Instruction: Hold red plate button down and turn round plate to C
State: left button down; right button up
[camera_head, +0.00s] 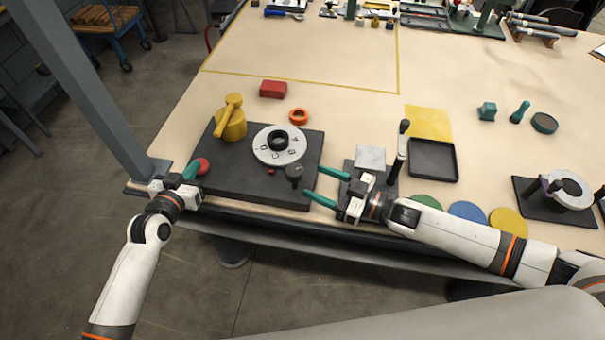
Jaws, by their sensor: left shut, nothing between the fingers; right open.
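The round plate (269,137) is a pale disc with letters round a black hub, lying on a dark base plate (241,184). The letters are too small to read surely. A small red mark (271,171) sits on the base by the disc's near edge, and a dark knob (294,171) stands at its near right. The red button (202,165) is at the base's left edge. My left gripper (191,170) is shut and empty right beside the button; contact cannot be told. My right gripper (315,181) is open, its fingers pointing left towards the dark knob, apart from it.
A yellow handled part (232,122) stands at the base's back left. A black upright lever (399,150) and dark tray (433,160) are on the right.

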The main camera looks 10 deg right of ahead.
pick_arm(q)
jog(key=shift+s+f, duration=0.1)
jog(key=shift+f, duration=0.3)
pick_arm(e)
jog(key=v, duration=0.5)
pick_arm(q)
jog(key=shift+r, duration=0.1)
jog(key=r+p, duration=0.4)
jog(key=r, duration=0.1)
jog(key=shift+w, duration=0.2)
jog(key=b+v, duration=0.1)
jog(key=v, duration=0.9)
jog(key=shift+s+f+b, duration=0.15)
jog(key=shift+f+b, duration=0.15)
jog(key=shift+b, duration=0.05)
pick_arm(e)
jog(key=shift+s+r, duration=0.3)
jog(key=shift+r, duration=0.3)
jog(key=shift+s+r, duration=0.25)
jog(key=shift+r, duration=0.3)
